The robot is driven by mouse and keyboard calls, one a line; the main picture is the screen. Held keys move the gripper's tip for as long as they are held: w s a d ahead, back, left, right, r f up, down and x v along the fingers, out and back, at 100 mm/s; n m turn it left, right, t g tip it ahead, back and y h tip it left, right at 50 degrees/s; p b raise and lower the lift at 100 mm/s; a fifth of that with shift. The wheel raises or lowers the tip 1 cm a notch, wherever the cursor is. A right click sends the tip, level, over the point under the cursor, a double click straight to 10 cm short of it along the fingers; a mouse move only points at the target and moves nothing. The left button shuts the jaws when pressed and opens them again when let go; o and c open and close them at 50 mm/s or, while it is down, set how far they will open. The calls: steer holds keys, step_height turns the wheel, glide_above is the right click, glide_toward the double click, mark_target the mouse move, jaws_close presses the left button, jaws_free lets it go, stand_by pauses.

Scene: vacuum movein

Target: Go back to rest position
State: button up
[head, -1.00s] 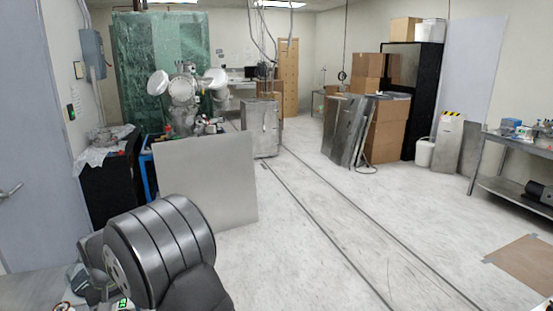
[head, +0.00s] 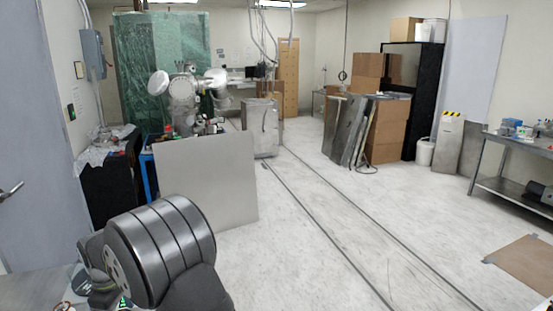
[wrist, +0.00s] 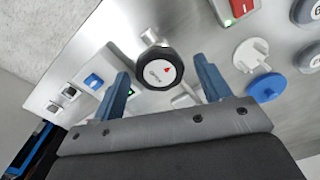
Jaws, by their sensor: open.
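My gripper (wrist: 160,88) shows in the wrist view with its two blue-grey fingers spread apart. It is open and nothing is held between the fingers. A round black knob with a white face and a red mark (wrist: 160,70) is on the light metal panel (wrist: 120,35), beyond the fingers and between them in the picture. The knob looks clear of both fingertips. In the head view my dark arm link fills the lower left, and the gripper cannot be made out there.
The panel also carries a blue round knob (wrist: 266,87), a white knob (wrist: 250,55), a red switch (wrist: 241,7), grey knobs (wrist: 308,12) and small blue switches (wrist: 93,81). A grey board (head: 207,180) stands beyond my arm. The floor (head: 300,240) to the right is open.

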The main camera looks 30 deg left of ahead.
steer(key=shift+n, duration=1.1)
steer(key=shift+m, duration=0.3)
steer(key=m, duration=0.3)
steer(key=shift+m, duration=0.3)
steer(key=m, duration=0.4)
steer(key=shift+m, duration=0.4)
steer(key=shift+m, duration=0.3)
